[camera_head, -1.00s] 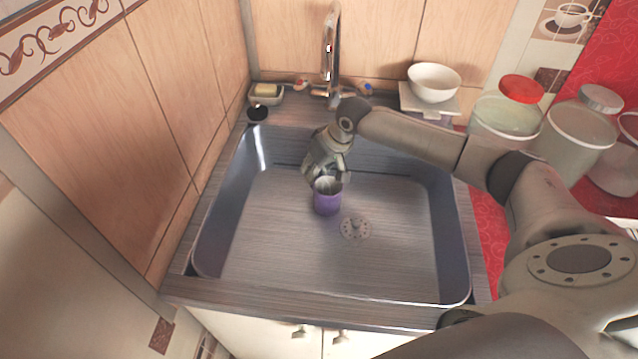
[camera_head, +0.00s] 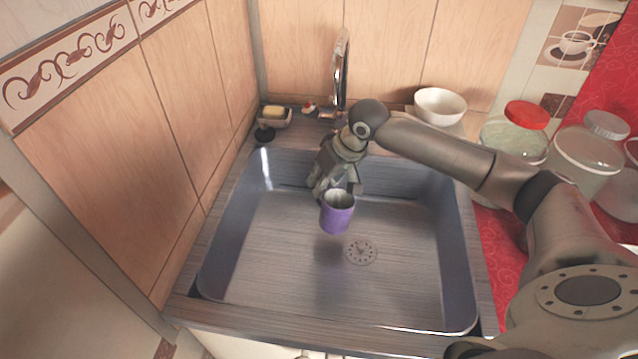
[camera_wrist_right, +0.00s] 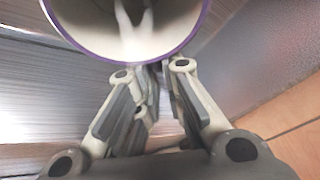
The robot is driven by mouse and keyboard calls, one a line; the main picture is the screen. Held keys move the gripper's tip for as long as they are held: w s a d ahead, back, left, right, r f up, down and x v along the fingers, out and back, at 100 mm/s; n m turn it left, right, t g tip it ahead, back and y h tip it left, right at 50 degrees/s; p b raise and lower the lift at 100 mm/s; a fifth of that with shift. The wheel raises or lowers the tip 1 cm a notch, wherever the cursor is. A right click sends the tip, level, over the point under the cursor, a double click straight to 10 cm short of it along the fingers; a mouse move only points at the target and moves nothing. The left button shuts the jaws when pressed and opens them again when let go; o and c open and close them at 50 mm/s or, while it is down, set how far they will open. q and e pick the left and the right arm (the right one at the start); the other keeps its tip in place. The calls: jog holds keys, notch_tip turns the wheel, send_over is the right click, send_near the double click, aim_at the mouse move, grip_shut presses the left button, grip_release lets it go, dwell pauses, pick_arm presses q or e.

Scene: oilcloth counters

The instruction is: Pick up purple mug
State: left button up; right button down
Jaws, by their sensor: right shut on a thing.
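The purple mug (camera_head: 337,216) hangs upright above the floor of the sink, with its shadow on the sink floor below it. Its pale inside and purple rim also show in the right wrist view (camera_wrist_right: 130,28), at the top of the picture. The exact contact is partly hidden by the mug. My left gripper is not in view.
The sink (camera_head: 290,280) is otherwise empty, with a drain (camera_head: 361,250) in its floor. A faucet (camera_head: 341,70) stands behind it. A soap dish (camera_head: 275,118) is at the back left. A white bowl (camera_head: 440,104) and glass jars (camera_head: 515,135) stand at the right.

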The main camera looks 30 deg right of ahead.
jog(key=s+a+r, duration=0.1)
jog(key=s, duration=0.1)
jog(key=s+a+r, duration=0.1)
jog(key=s+r, duration=0.1)
jog(key=s, duration=0.1)
jog(key=s+r, duration=0.2)
jog(key=shift+s+a, duration=0.3)
jog(key=shift+a, duration=0.1)
jog(key=shift+s+a+r, duration=0.2)
jog(key=shift+s+r, duration=0.05)
jog(key=shift+s, duration=0.3)
jog(key=shift+s+a+r, duration=0.2)
jog(key=shift+s, duration=0.3)
jog(key=shift+s, duration=0.1)
jog(key=shift+r, duration=0.1)
dwell(1.0)
notch_tip(320, 180, up, 7)
jog(key=p, duration=0.7)
jog(key=shift+m, duration=0.4)
jog(key=a+b, duration=0.1)
jog(key=a, duration=0.1)
jog(key=a+f+b, duration=0.1)
jog(key=a+b, duration=0.1)
jog(key=a, duration=0.1)
jog(key=shift+a, duration=0.2)
